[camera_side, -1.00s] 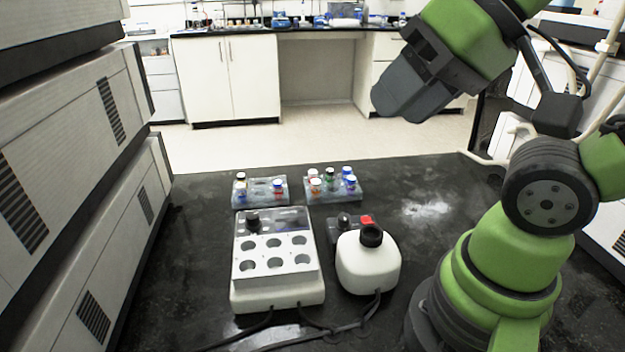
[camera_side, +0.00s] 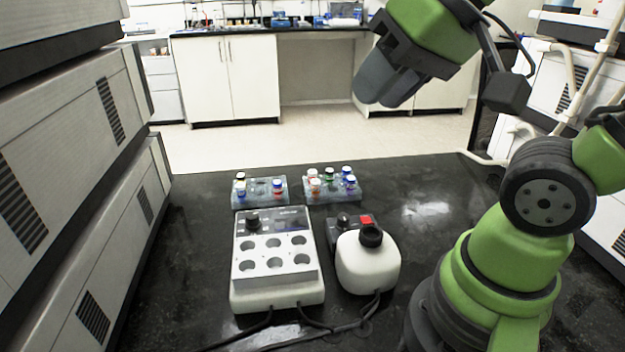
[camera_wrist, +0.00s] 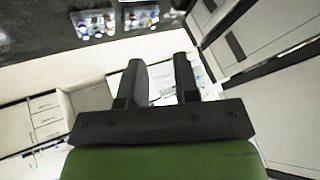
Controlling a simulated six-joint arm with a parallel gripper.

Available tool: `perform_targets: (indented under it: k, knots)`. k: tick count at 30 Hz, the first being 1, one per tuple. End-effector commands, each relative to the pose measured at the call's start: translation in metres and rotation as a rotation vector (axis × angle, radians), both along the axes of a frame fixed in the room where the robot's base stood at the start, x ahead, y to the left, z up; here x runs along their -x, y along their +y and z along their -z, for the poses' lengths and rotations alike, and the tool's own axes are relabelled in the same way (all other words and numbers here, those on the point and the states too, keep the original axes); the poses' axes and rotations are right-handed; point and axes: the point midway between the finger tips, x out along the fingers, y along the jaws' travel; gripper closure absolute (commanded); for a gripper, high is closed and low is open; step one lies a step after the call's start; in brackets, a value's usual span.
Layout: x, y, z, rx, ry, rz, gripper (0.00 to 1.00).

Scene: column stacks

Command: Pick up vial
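Small vials with coloured caps stand in two grey racks on the black bench in the side view. The left rack (camera_side: 259,188) holds a few vials, among them a blue-capped vial (camera_side: 277,186). The right rack (camera_side: 341,195) holds several, among them a green-capped vial (camera_side: 328,175). Both racks also show small at the top of the wrist view, the left one (camera_wrist: 86,31) and the right one (camera_wrist: 140,17). My gripper (camera_side: 372,103) is high above the bench, up and right of the racks. In the wrist view its two fingers (camera_wrist: 160,72) are apart with nothing between them.
A white block with round wells (camera_side: 277,285) stands in front of the left rack. A white bottle-shaped device with a black top (camera_side: 368,268) stands to its right, with cables in front. Stacked grey instruments (camera_side: 70,240) line the left side.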

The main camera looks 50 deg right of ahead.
Motion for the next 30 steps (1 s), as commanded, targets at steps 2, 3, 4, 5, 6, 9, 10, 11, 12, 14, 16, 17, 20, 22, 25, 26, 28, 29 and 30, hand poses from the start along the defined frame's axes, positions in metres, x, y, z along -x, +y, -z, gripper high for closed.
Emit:
perform_targets:
  k: [2,3,4,5,6,9,10,11,12,14,16,17,20,22,25,26,28,29,30]
  knots:
    - [-0.027,-0.013,0.003,0.031,0.035,0.038,0.71]
    - [-0.042,-0.021,0.005,0.05,0.049,0.054,0.71]
    - [-0.052,-0.027,0.008,0.062,0.059,0.068,0.71]
    - [-0.063,-0.033,0.011,0.074,0.069,0.08,0.71]
    - [-0.077,-0.042,0.016,0.091,0.081,0.094,0.71]
    - [-0.11,-0.064,0.034,0.128,0.116,0.126,0.71]
    - [-0.119,-0.071,0.041,0.138,0.125,0.134,0.71]
    - [-0.128,-0.079,0.049,0.147,0.135,0.143,0.71]
    - [-0.14,-0.089,0.06,0.159,0.15,0.152,0.71]
    - [-0.155,-0.104,0.079,0.176,0.169,0.164,0.71]
    - [-0.171,-0.121,0.103,0.193,0.192,0.176,0.71]
    - [-0.176,-0.128,0.113,0.2,0.201,0.181,0.71]
    - [-0.189,-0.148,0.146,0.215,0.227,0.191,0.71]
    - [-0.195,-0.158,0.166,0.221,0.239,0.195,0.71]
    - [-0.198,-0.167,0.185,0.227,0.252,0.197,0.71]
    - [-0.199,-0.169,0.188,0.228,0.253,0.197,0.71]
    - [-0.201,-0.172,0.196,0.23,0.257,0.197,0.71]
    - [-0.202,-0.173,0.199,0.231,0.258,0.197,0.71]
    - [-0.203,-0.174,0.204,0.23,0.258,0.198,0.71]
